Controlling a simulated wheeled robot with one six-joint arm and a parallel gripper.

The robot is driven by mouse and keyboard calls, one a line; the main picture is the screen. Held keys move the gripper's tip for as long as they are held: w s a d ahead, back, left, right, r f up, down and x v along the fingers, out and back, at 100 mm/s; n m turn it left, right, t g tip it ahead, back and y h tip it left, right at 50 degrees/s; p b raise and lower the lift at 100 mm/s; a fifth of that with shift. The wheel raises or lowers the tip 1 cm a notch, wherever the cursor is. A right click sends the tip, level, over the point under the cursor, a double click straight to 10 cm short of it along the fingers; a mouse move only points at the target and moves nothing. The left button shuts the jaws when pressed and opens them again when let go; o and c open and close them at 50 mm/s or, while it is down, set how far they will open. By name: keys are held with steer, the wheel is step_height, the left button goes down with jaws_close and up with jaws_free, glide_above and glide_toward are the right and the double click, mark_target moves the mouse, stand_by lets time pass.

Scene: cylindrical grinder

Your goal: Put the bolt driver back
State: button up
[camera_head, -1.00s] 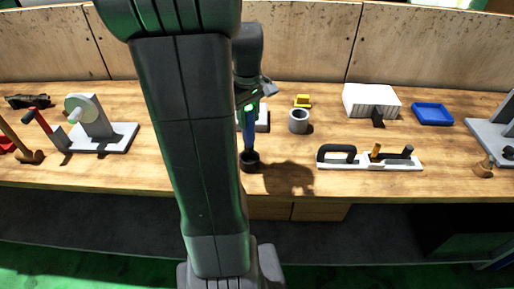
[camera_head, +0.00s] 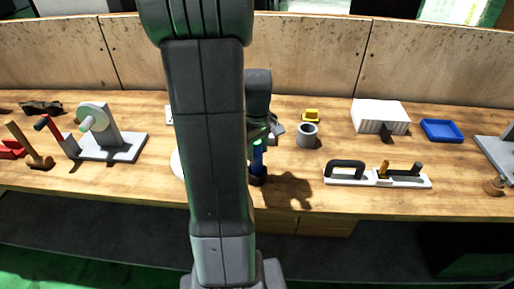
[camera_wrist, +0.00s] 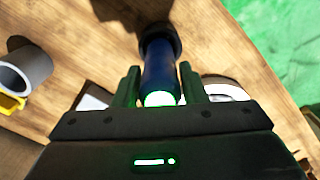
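The bolt driver (camera_wrist: 160,72) is a blue cylinder with a wider black end, seen between my fingers in the wrist view. In the head view, the bolt driver (camera_head: 257,160) stands about upright at the middle of the bench, with its black end (camera_head: 257,180) at the bench top. My gripper (camera_wrist: 160,75) points down over it, one finger on either side of the blue part near its upper end. The fingers are very close to it, but I cannot tell whether they touch it. In the head view my arm hides part of the bench beside the driver.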

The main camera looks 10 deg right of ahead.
steer(key=shift+o, duration=1.3)
step_height(320, 180, up, 12)
steer(key=shift+r, duration=0.2)
steer(key=shift+f, duration=0.15)
step_height(320, 180, down, 12)
steer(key=shift+r, duration=1.75)
steer(key=shift+f, duration=0.1)
